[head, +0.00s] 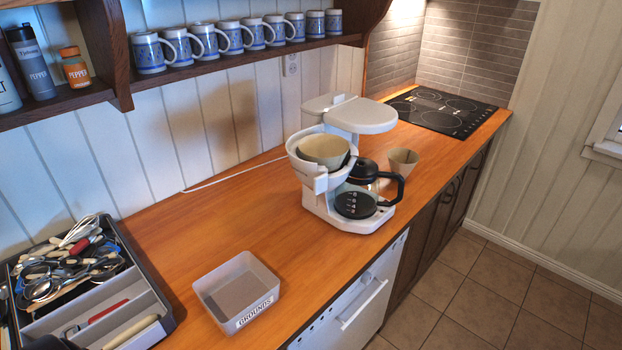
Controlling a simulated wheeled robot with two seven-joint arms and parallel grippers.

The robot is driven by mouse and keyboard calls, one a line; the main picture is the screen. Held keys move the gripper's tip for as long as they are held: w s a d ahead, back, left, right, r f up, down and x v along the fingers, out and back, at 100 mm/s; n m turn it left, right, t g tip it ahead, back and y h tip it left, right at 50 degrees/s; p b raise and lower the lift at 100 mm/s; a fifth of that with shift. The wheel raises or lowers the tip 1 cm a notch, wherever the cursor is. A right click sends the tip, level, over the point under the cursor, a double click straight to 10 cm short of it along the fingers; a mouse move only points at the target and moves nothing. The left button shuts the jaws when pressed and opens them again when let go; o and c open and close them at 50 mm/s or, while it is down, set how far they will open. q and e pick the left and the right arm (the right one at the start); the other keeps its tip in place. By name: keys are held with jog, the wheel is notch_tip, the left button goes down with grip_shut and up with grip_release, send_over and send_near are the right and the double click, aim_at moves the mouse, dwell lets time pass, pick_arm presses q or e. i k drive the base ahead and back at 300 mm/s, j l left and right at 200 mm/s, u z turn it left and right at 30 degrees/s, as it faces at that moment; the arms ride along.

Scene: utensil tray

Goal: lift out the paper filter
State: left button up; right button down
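A tan paper filter (325,150) sits in the white filter basket (305,165), which is swung out from the white coffee maker (345,222) on the counter. The filter's rim shows above the basket; its lower part is hidden.
A glass pot with a black handle (399,188) is at the coffee maker's right. A beige tapered cup-like thing (404,157) stands behind it. A crowded utensil tray (160,315) is at the left. Mugs (148,54) line the shelf above. The counter between tray and coffee maker is mostly clear.

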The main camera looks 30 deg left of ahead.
aim_at(328, 150)
jog(key=u, duration=1.05)
jog(key=i+l, duration=0.05)
